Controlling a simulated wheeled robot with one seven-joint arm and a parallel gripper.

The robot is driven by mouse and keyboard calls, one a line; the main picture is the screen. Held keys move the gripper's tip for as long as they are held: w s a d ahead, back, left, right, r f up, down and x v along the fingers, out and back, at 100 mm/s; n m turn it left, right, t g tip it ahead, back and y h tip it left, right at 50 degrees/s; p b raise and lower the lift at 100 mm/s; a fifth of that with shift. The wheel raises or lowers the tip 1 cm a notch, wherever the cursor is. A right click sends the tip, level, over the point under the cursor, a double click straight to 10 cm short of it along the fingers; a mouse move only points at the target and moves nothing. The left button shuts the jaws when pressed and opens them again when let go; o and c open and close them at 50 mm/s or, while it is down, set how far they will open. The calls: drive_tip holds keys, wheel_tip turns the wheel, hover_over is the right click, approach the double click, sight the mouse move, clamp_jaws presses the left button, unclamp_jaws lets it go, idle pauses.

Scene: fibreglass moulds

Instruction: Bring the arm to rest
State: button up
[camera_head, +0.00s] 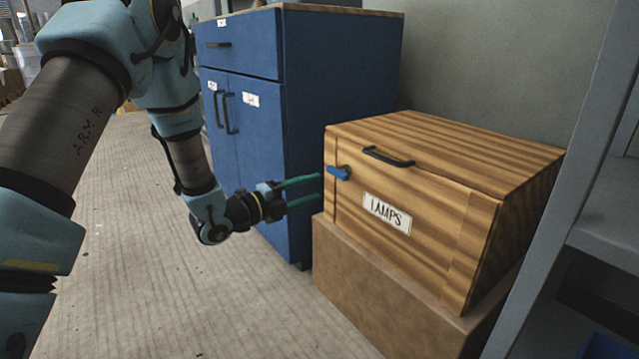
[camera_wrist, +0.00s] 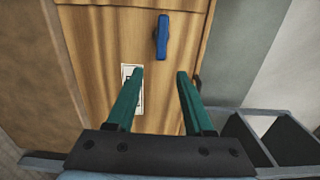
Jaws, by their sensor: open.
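My gripper (camera_head: 319,188) is open, with two green fingers pointing at the front of a wooden box. Nothing is between the fingers, which also show in the wrist view (camera_wrist: 160,74). The wooden box (camera_head: 462,226) has a striped grain, a black handle (camera_head: 388,157), a LAMPS label (camera_head: 387,213) and a blue latch knob (camera_head: 339,173). The fingertips are close to the knob in the head view. In the wrist view the blue knob (camera_wrist: 162,38) lies beyond the fingertips, apart from them. My arm reaches in from the left, bent downward.
The box stands on a brown block (camera_head: 375,295). A blue cabinet (camera_head: 345,85) with a drawer and doors stands behind my gripper. A grey shelf unit (camera_head: 600,215) is at the right. Bare floor (camera_head: 150,270) lies below and left of my gripper.

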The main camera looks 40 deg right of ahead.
drive_tip(key=shift+a, duration=0.1)
idle(0.4)
drive_tip(key=w+a+r+n+t+y+p, duration=0.2)
drive_tip(key=w+a+n+t+y, duration=0.45)
drive_tip(key=w+a+n, duration=0.5)
drive_tip(key=w+a+r+n+t+y+p, duration=0.1)
drive_tip(key=w+a+n+y, duration=0.2)
drive_tip(key=a, duration=0.6)
drive_tip(key=w+a+n+t+y+p, duration=0.1)
drive_tip(key=w+a+n+y, duration=0.1)
drive_tip(key=a+n+y, duration=0.5)
drive_tip(key=s+a+r+n+g+y+p, duration=0.1)
drive_tip(key=s+a+r+n+g, duration=0.15)
drive_tip(key=s+a+n, duration=0.65)
drive_tip(key=s+a+r+n+g+p, duration=0.1)
drive_tip(key=s+a+n+g, duration=0.3)
drive_tip(key=s+a, duration=0.6)
wheel_tip(320, 180, up, 38)
drive_tip(key=w+a+n+p, duration=0.1)
drive_tip(key=w+p, duration=0.1)
drive_tip(key=p, duration=3.6)
drive_tip(key=shift+w+a+f+t, duration=0.2)
drive_tip(key=shift+a+f+t, duration=0.05)
drive_tip(key=shift+t, duration=0.05)
